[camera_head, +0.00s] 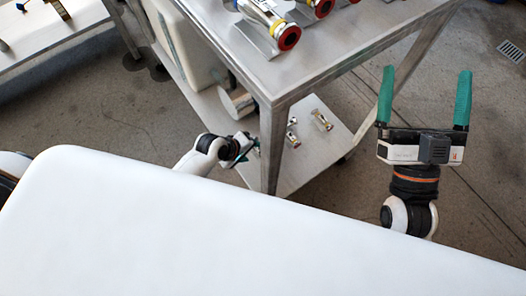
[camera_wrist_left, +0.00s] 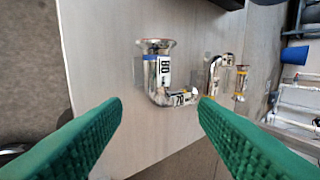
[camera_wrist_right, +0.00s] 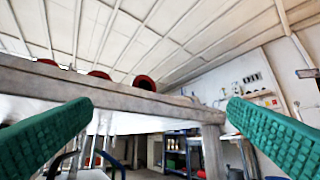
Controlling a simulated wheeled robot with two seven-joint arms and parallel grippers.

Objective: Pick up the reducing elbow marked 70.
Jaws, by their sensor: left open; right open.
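In the left wrist view, a shiny metal elbow (camera_wrist_left: 157,85) with a flared upper end and a blue band lies on the lower shelf. A label near its upper end seems to read 80, and one on its lower arm (camera_wrist_left: 182,99) seems to read 70. My left gripper (camera_wrist_left: 160,112) is open, with the elbow ahead between its fingers and nothing held. In the head view the left gripper (camera_head: 246,147) is at the shelf's left side, partly behind the table leg. My right gripper (camera_head: 426,98) is open and empty, pointing up right of the table.
More metal fittings (camera_wrist_left: 215,75) with yellow-orange bands lie right of the elbow. In the head view, small fittings (camera_head: 321,120) sit on the lower shelf (camera_head: 310,165). The tabletop (camera_head: 330,65) holds larger red-ended fittings (camera_head: 288,38). A table leg (camera_head: 271,150) stands beside my left gripper.

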